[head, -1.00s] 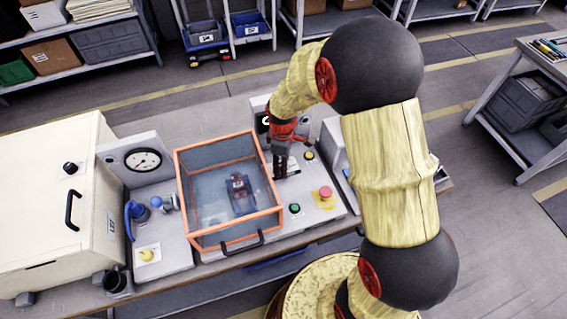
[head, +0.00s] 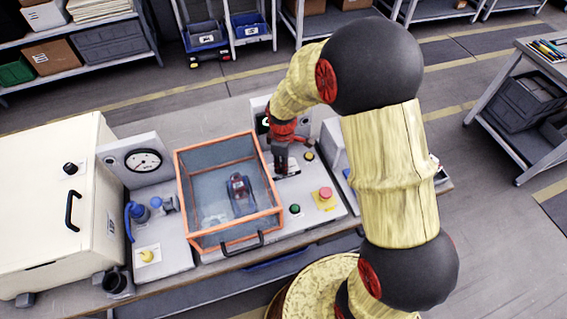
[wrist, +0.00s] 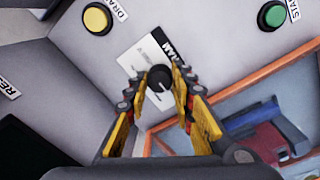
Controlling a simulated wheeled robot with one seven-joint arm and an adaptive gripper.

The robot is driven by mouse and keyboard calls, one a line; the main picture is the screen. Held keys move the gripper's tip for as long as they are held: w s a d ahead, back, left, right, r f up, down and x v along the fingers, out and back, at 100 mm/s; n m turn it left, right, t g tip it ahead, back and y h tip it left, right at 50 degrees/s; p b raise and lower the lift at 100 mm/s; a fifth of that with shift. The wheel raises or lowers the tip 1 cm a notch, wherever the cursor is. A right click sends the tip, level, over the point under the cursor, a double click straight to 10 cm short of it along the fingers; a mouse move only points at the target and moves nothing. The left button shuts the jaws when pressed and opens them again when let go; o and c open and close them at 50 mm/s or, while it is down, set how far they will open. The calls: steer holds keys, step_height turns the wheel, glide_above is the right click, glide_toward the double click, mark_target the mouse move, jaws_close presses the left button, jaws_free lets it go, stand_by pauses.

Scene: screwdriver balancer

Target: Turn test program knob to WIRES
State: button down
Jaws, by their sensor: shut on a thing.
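The test program knob (wrist: 160,78) is a small round black knob with a pale pointer line, set on a white label plate with a dark header, in the wrist view. The plate's position lettering is too small and partly hidden to read. My gripper (wrist: 164,85) is shut on the knob, one yellow-and-black finger on each side of it. In the head view my gripper (head: 281,165) points down at the panel just right of the orange-framed box, and it hides the knob.
A clear box with an orange frame (head: 248,217) stands close left of my gripper. A green button (head: 295,209), a red button (head: 325,193) and a yellow button (head: 309,156) sit on the same panel. A cream cabinet (head: 40,190) stands at the far left.

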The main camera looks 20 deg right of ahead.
steer(key=shift+m, duration=0.3)
steer(key=m+p, duration=0.2)
steer(key=m, duration=0.3)
steer(key=shift+p, duration=0.3)
steer(key=m+p, duration=0.1)
steer(key=m, duration=0.5)
steer(key=shift+a+g, duration=0.1)
steer(key=shift+g, duration=0.2)
steer(key=c, duration=1.5)
jaws_free()
steer(key=shift+r, duration=0.1)
step_height(320, 180, up, 12)
steer(key=shift+a, duration=0.3)
